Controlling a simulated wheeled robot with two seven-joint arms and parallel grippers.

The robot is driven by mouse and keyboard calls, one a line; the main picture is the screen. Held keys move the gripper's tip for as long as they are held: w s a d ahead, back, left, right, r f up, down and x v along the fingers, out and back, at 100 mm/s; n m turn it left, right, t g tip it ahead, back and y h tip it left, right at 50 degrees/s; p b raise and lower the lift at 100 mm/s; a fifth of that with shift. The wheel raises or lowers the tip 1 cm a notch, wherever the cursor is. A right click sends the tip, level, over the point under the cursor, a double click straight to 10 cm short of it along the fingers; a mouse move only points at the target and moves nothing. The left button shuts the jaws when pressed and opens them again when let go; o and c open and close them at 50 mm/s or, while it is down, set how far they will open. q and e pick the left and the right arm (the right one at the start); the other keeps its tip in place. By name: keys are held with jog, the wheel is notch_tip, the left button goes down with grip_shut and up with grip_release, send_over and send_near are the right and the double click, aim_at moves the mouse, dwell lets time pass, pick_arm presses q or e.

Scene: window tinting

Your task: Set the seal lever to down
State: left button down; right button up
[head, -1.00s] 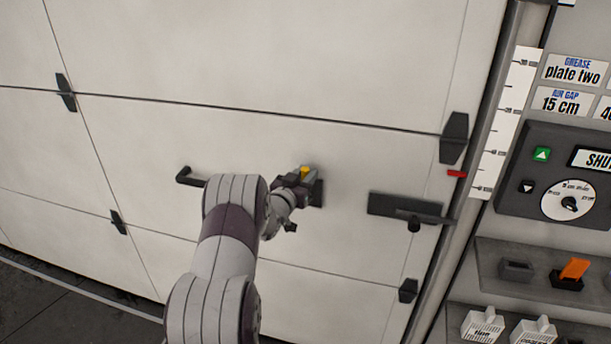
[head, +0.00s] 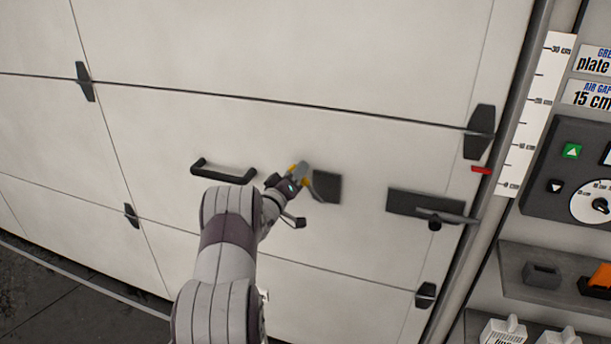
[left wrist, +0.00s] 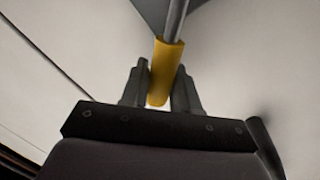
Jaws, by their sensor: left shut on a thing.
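The seal lever is a grey rod with a yellow grip (head: 305,182), on a dark square plate (head: 328,187) on the big white door. My left gripper (head: 298,175) is at the lever, just left of the plate. In the left wrist view the yellow grip (left wrist: 165,72) lies between the two dark fingers of the gripper (left wrist: 160,88), which is shut on it. The rod (left wrist: 176,20) runs on from the grip toward the grey plate. In the head view the gripper partly hides the lever, so its exact angle is hard to tell. My right gripper is not in view.
A black pull handle (head: 222,172) is on the door left of the gripper. A dark latch plate with a handle (head: 430,206) is to the right. A control panel (head: 570,175) and shelves (head: 545,281) stand past the door's right edge.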

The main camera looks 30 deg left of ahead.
pick_arm(q)
jog(key=shift+s+a+f+n+y+b, duration=0.2)
jog(key=shift+a+f+n+b, duration=0.3)
jog(key=shift+f+n, duration=0.45)
jog(key=shift+s+a+f+n+y+b, duration=0.1)
jog(key=shift+a+f+n+y+b, duration=0.4)
jog(key=shift+n, duration=0.75)
jog(key=shift+s+a+f+n+y+b, duration=0.1)
jog(key=shift+a+f+n+b, duration=0.4)
jog(key=shift+f+n, duration=0.5)
jog(key=shift+d, duration=0.1)
jog(key=c, duration=1)
grip_release()
jog(key=shift+r, duration=0.1)
jog(key=shift+o, duration=0.2)
jog(key=b+v, duration=0.1)
jog(key=v, duration=1.1)
jog(key=shift+s, duration=0.3)
